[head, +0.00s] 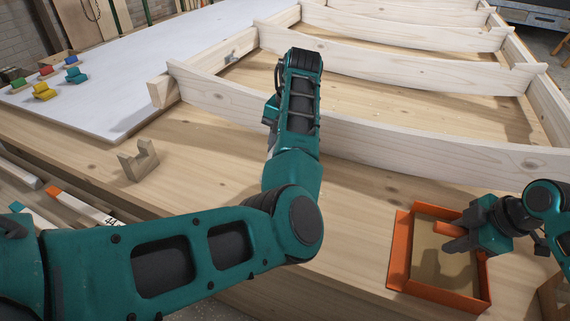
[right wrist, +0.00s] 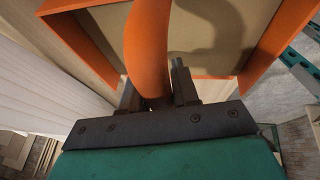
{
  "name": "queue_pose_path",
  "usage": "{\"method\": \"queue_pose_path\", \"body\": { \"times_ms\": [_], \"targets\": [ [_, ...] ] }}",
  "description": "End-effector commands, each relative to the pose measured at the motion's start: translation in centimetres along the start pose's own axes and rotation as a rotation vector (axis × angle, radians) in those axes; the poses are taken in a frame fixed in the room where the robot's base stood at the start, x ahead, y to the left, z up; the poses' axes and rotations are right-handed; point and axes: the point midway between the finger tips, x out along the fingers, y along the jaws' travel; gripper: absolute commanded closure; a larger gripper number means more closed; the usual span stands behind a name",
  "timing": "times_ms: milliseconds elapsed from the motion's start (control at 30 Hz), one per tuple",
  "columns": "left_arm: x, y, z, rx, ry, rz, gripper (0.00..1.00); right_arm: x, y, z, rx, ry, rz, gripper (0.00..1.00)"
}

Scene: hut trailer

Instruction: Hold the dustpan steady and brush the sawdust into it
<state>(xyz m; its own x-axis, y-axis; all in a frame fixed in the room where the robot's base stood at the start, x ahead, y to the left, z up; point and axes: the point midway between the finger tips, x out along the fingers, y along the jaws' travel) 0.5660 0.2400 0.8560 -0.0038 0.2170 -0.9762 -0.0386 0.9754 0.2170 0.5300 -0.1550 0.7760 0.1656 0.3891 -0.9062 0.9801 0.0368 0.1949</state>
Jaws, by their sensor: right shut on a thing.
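The orange dustpan (head: 397,252) is at the lower right of the head view, over the front of the bench. It has raised orange walls and a plain tan inside; I cannot tell whether that is sawdust or a bare floor. My right gripper (head: 459,238) is shut on its orange handle, which rises between the fingers in the right wrist view (right wrist: 148,50). My left arm reaches across the middle of the head view. Its forearm points away, and its gripper does not show. I see no brush and no clear sawdust pile.
A pale wooden rib frame (head: 400,117) lies across the bench (head: 215,195). A white board (head: 120,80) at the left carries several small coloured clamps (head: 76,75). A notched wooden block (head: 138,161) stands near the front edge. Bare bench shows between block and dustpan.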

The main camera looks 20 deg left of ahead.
Motion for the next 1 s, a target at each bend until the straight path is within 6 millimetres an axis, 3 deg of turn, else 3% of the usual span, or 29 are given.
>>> {"method": "queue_pose_path", "body": {
  "times_ms": [33, 67, 367, 667, 767, 1000],
  "targets": [
    [0.0, 0.0, 0.0, -0.001, -0.001, 0.001, 1.0, 0.0, 0.0, 0.0, 0.0, 0.0, 0.0, 1.0],
    [0.0, 0.0, 0.0, -0.001, -0.001, 0.001, 1.0, 0.0, 0.0, 0.0, 0.0, 0.0, 0.0, 0.68],
    [0.0, 0.1, 0.0, -0.001, -0.001, 0.001, 1.0, 0.0, 0.0, 0.0, 0.0, 0.0, 0.0, 0.4],
    [0.0, 0.1, 0.0, -0.001, -0.001, 0.001, 1.0, -0.4, 0.1, 0.0, 0.0, 0.0, 0.001, 0.4],
    [0.0, 0.1, 0.0, -0.001, -0.001, 0.001, 1.0, -1.5, 0.1, 0.0, -0.001, 0.0, 0.002, 0.4],
    [0.0, 0.1, 0.0, -0.001, -0.001, 0.001, 1.0, -6.5, 0.1, 0.1, -0.002, -0.003, 0.004, 0.4]
  ]
}}
